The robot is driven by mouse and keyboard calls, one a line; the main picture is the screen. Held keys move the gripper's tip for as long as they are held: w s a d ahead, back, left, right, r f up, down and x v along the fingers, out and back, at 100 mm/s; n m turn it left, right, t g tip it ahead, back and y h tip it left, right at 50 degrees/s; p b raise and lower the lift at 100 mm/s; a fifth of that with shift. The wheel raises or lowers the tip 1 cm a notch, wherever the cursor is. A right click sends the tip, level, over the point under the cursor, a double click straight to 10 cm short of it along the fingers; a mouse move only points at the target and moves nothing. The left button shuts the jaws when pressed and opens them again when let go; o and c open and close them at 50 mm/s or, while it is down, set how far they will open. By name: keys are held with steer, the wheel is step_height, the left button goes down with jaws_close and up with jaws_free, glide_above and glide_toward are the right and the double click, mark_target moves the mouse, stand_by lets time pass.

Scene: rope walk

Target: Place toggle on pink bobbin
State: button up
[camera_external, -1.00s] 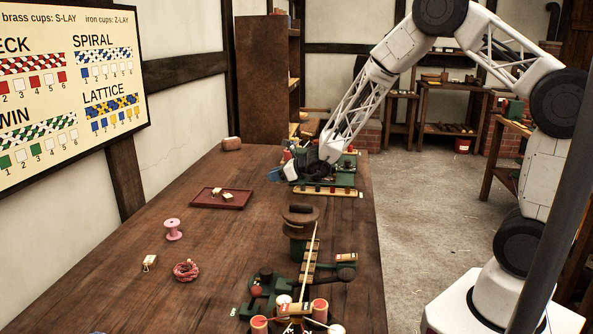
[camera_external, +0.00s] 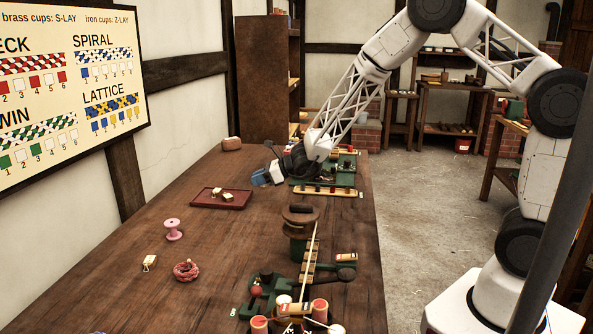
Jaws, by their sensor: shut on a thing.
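The pink bobbin (camera_external: 173,230) stands upright on the left part of the table, with nothing visible on its top. My gripper (camera_external: 262,178) is above the far part of the table, up and to the right of the bobbin and well apart from it. It points left and down, and its end looks blue. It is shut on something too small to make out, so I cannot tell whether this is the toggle. Small pale blocks with dark bands lie on the dark red tray (camera_external: 206,204), and a similar block (camera_external: 149,262) lies below the bobbin.
A red coiled rope (camera_external: 186,271) lies below the bobbin. A green rope machine with a brown drum (camera_external: 300,214) and red-topped cups fills the front right. A pinkish roll (camera_external: 231,143) lies farther back. The table between tray and drum is clear.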

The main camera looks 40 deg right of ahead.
steer(key=s+a+r+n+g+y, duration=0.1)
steer(key=s+a+n+g, duration=0.3)
steer(key=s+a, duration=0.4)
steer(key=s+a+r+n+g+y, duration=0.1)
steer(key=s+a+n+g, duration=0.4)
steer(key=a, duration=1)
steer(key=s+r, duration=0.1)
steer(key=s, duration=0.2)
steer(key=shift+s+a+r+g, duration=0.4)
glide_above(167, 224)
steer(key=shift+s+d+f+y, duration=0.1)
steer(key=shift+d+f+y, duration=0.05)
steer(key=shift+f, duration=0.2)
steer(key=shift+s+d+f+y, duration=0.1)
steer(key=shift+f+y, duration=0.05)
steer(key=shift+f, duration=0.2)
steer(key=shift+w+a, duration=0.3)
steer(key=shift+f, duration=1.8)
